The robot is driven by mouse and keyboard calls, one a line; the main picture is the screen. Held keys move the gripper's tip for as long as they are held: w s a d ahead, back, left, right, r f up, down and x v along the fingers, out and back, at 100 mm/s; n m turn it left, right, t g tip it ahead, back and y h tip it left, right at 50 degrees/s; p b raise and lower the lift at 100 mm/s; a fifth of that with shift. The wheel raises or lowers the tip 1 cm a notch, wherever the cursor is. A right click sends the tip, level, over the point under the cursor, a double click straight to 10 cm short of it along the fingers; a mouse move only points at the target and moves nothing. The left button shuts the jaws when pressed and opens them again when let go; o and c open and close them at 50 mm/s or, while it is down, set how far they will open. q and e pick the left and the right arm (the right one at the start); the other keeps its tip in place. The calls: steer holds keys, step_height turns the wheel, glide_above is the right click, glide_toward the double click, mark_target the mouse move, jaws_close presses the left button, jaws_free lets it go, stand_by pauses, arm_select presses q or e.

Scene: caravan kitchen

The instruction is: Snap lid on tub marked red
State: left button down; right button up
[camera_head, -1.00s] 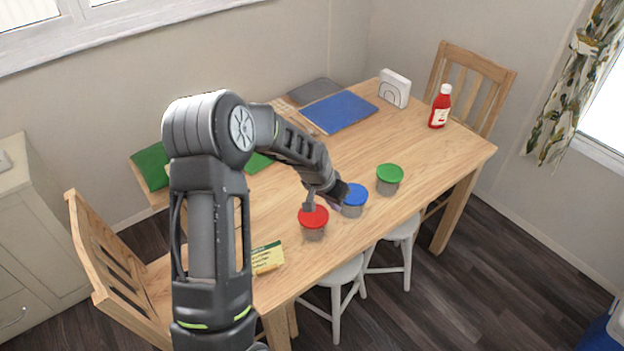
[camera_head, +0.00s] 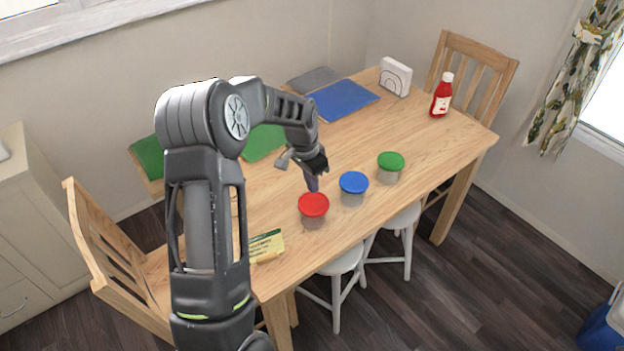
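A clear tub (camera_head: 313,221) with a red lid (camera_head: 313,203) stands near the table's front edge. The lid lies level on its rim; I cannot tell whether it is snapped down. To its right stand a tub with a blue lid (camera_head: 354,182) and a tub with a green lid (camera_head: 391,160). My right gripper is out of view.
A red bottle (camera_head: 441,97), a white napkin holder (camera_head: 396,77) and a blue mat (camera_head: 343,99) are farther back. The table right of the tubs is clear.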

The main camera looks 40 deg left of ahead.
mark_target(314, 203)
arm_select(q)
steer(key=shift+f+b, duration=0.7)
steer(key=shift+f, duration=1.3)
steer(key=shift+f+b, duration=0.65)
steer(key=shift+f, duration=0.05)
steer(key=shift+r, duration=0.2)
steer(key=shift+r+p, duration=1.7)
steer(key=shift+r, duration=1.2)
